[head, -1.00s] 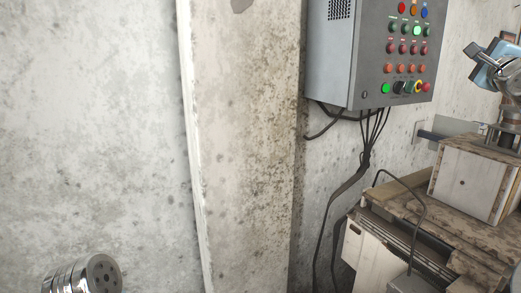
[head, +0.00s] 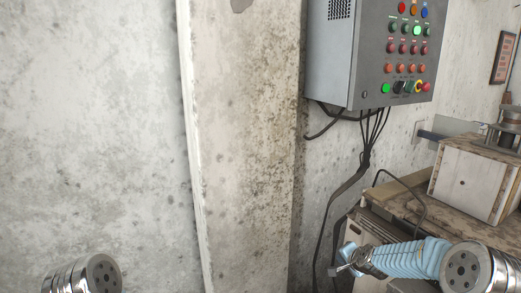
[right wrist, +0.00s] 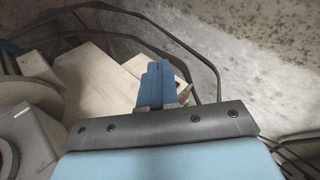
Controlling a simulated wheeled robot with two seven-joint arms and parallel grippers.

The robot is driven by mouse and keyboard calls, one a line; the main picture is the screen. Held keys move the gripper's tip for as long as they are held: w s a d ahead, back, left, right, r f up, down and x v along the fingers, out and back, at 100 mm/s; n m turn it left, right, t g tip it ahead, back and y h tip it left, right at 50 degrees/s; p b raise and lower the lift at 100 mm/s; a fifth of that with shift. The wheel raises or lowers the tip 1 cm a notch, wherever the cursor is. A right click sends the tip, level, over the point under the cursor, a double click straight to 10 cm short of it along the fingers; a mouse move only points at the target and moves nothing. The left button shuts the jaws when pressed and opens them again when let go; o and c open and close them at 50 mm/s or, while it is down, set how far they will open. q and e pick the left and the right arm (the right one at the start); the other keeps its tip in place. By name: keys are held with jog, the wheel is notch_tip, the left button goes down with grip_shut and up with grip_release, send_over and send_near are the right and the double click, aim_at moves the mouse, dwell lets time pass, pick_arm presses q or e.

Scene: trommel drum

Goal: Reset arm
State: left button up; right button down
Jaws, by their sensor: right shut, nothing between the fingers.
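My right arm comes in at the lower right of the head view, with a pale blue sleeve and a chrome joint. Its gripper (head: 340,269) is low, in front of the workbench's left end and the hanging cables. In the right wrist view the two blue fingers (right wrist: 155,84) are shut together with nothing between them. Behind them are pale box-like surfaces and dark cables. Of my left arm only a chrome joint shows at the lower left of the head view; its gripper is out of view.
A grey control box (head: 345,60) with coloured buttons hangs on the wall. Dark cables (head: 366,155) run down from it. A pale wooden box (head: 465,185) stands on a worn workbench (head: 398,200) at the right. A concrete pillar (head: 245,150) stands in the middle; the left wall is bare.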

jog(key=s+a+f+n+g+y, duration=0.1)
jog(key=s+a+f+n, duration=0.15)
jog(key=s+f, duration=0.3)
jog(key=s+a+f+n+g, duration=0.1)
jog(key=s+a+f+g, duration=0.1)
jog(key=s+a+f, duration=0.3)
jog(key=s+a+f+n+g, duration=0.2)
jog(key=s+a+f, duration=0.1)
jog(key=s, duration=0.6)
jog(key=s+a+f+n+g+y, duration=0.1)
jog(key=s+a+f+n+g, duration=0.1)
jog(key=s, duration=0.8)
jog(key=s+a+f+n+g, duration=0.2)
jog(key=s+a+f, duration=0.2)
jog(key=s, duration=0.6)
notch_tip(320, 180, down, 2)
jog(key=shift+s+f+y, duration=0.1)
jog(key=shift+s+y, duration=0.05)
jog(key=shift+y, duration=0.25)
